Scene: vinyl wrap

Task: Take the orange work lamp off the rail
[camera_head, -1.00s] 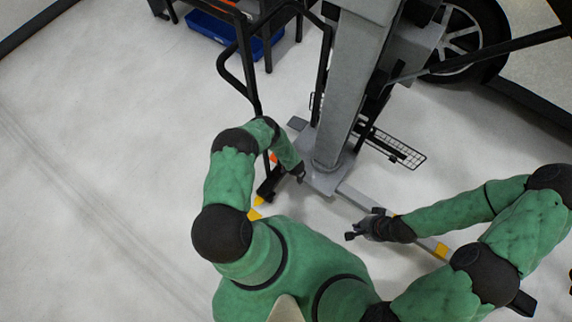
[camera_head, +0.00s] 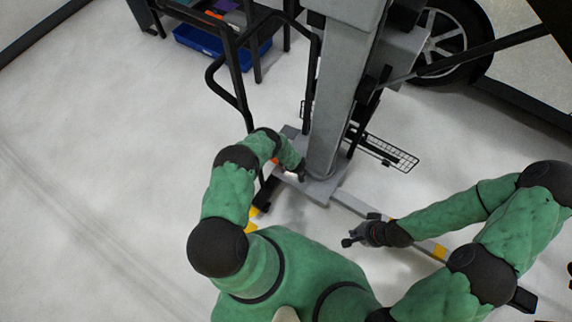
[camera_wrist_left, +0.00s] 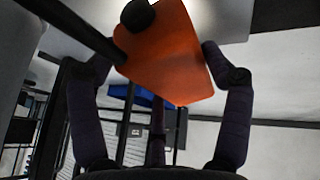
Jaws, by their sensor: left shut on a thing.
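The orange work lamp (camera_wrist_left: 165,55) fills the upper middle of the left wrist view, between the two dark fingers of my left gripper (camera_wrist_left: 165,65). The gripper is shut on it. A black round knob and a dark bar cross in front of the lamp's upper left, and a bright glow shows above it. In the head view only a small orange part of the lamp (camera_head: 276,161) shows beside my left gripper (camera_head: 299,172), low by the grey post's foot. I cannot tell whether the lamp touches the rail. My right gripper (camera_head: 352,235) is open and empty, over the floor right of the post.
A grey post (camera_head: 340,90) on a base plate stands just ahead, with floor legs bearing yellow marks. A black wire tray (camera_head: 390,150) juts out right. A black frame and blue bin (camera_head: 215,42) are behind left; a wheel (camera_head: 445,40) is behind right. The left floor is clear.

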